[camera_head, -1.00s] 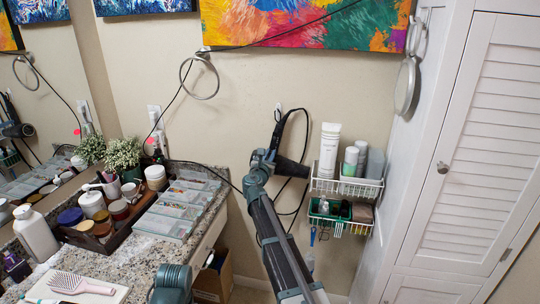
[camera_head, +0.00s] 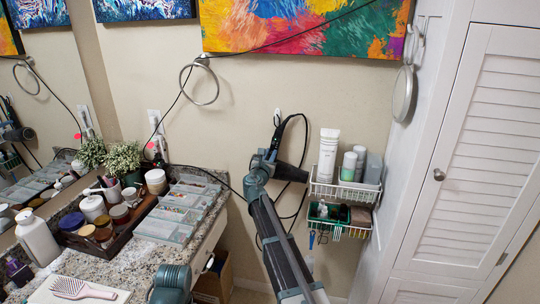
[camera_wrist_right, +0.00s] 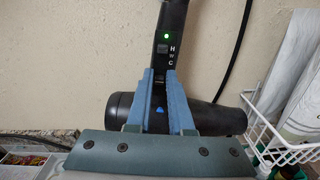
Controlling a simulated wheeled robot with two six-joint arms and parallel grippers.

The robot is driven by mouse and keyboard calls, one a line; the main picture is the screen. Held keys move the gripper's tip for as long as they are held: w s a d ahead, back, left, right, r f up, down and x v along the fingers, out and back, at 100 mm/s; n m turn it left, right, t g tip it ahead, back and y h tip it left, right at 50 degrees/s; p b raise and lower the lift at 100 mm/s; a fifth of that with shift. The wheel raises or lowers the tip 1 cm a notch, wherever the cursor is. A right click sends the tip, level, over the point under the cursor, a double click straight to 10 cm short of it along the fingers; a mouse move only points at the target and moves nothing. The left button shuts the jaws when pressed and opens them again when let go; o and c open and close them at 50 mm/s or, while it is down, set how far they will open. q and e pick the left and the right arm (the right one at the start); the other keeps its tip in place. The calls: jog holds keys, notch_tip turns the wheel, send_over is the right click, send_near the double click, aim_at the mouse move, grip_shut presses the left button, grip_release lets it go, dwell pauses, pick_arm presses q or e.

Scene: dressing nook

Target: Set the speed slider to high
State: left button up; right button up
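A black hair dryer (camera_head: 290,172) hangs on the wall in the middle of the head view. In the right wrist view its handle (camera_wrist_right: 168,18) shows a lit green light, a dark button and the letters H, W and C. Its barrel (camera_wrist_right: 222,120) lies crosswise lower down. My right gripper (camera_wrist_right: 160,72) is at the dryer, also in the head view (camera_head: 264,160). Its blue fingers stand slightly apart in front of the lower handle, with a dark part between them. The speed slider is not clearly visible there, and I cannot tell whether the fingers pinch it.
Two white wire baskets (camera_head: 345,190) with tubes and bottles hang right of the dryer. A black cord (camera_wrist_right: 245,50) loops beside the handle. The granite counter (camera_head: 130,268) at left holds jars, clear organizers and a brush. A white louvred door (camera_head: 470,150) stands at right.

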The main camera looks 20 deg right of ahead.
jog(key=o, duration=0.3)
jog(key=v, duration=1.3)
jog(key=shift+s+a, duration=0.2)
jog(key=shift+s, duration=0.15)
